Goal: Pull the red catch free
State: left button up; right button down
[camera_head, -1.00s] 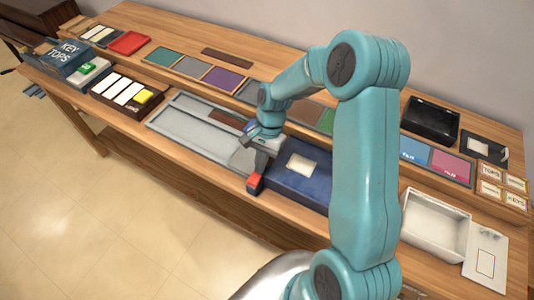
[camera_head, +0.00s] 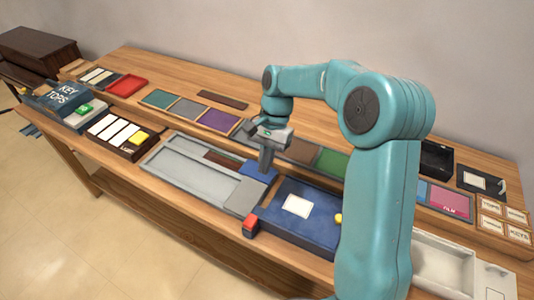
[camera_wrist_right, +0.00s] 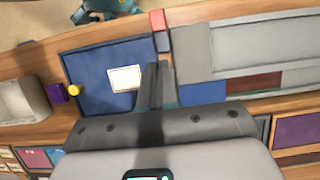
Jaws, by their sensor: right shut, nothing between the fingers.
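The red catch (camera_head: 250,223) sits at the front edge of the bench, between the grey tray (camera_head: 170,160) and the blue case (camera_head: 318,222) with a pale label. In the right wrist view the red catch (camera_wrist_right: 157,20) shows beyond the fingertips, with a dark grey-blue block behind it. My right gripper (camera_head: 267,168) is shut and empty, pointing down near a small blue part (camera_head: 255,174) at the back of the tray and case. It is apart from the catch. In the right wrist view its fingers (camera_wrist_right: 160,84) are together. My left gripper is not in view.
A yellow knob (camera_wrist_right: 73,91) is on the case's side, beside a purple block (camera_wrist_right: 57,93). Key tops (camera_head: 115,128), coloured panels (camera_head: 220,120) and a white box (camera_head: 440,262) stand along the bench. My right arm hides part of the bench's right side.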

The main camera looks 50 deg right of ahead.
jog(key=v, duration=0.2)
jog(key=shift+d+r, duration=0.15)
jog(key=shift+r, duration=0.2)
jog(key=shift+s, duration=0.1)
dwell(0.3)
